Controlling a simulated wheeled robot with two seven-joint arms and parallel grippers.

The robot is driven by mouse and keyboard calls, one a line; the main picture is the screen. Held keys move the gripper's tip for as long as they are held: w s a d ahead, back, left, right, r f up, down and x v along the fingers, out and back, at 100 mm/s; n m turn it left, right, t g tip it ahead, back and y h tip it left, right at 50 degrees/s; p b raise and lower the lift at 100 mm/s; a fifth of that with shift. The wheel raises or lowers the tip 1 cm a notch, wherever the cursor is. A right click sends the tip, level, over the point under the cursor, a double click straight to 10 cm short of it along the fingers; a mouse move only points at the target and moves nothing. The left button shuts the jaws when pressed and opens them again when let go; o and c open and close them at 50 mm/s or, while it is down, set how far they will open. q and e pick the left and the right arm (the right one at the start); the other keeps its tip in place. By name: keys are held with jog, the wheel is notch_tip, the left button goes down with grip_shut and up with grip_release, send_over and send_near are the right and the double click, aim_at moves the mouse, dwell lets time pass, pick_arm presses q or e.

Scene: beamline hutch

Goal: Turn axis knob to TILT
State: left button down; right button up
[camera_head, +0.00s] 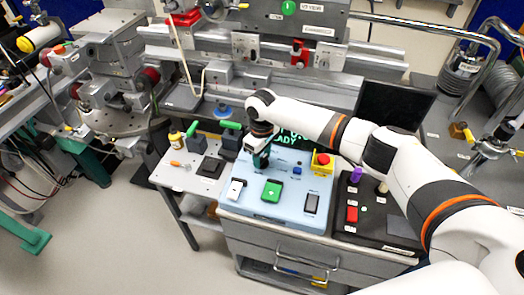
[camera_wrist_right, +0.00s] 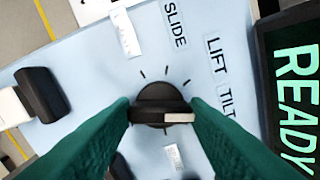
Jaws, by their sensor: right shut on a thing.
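The axis knob (camera_wrist_right: 160,103) is black and round with a pale bar on it, seen in the right wrist view. The bar lies toward the picture's right; I cannot tell which tick it meets. The printed labels SLIDE (camera_wrist_right: 176,25), LIFT (camera_wrist_right: 215,55) and TILT (camera_wrist_right: 228,100) run above and right of it. My right gripper (camera_wrist_right: 162,108) is shut on the knob, one green finger at each side. In the head view, the right gripper (camera_head: 261,158) is over the back left of the light blue panel (camera_head: 250,207) and hides the knob. My left gripper is not in view.
A screen (camera_wrist_right: 292,95) reading READY stands behind the panel. A red stop button (camera_head: 322,159) on a yellow base, a green device (camera_head: 271,190) and a dark-faced device (camera_head: 311,203) are on the panel. A black control box (camera_head: 375,230) stands to its right.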

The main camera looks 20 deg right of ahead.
aim_at(262, 158)
dwell(0.4)
jog(key=o, duration=1)
notch_tip(262, 158, up, 12)
jog(key=shift+b, duration=0.45)
jog(key=shift+s+f, duration=0.1)
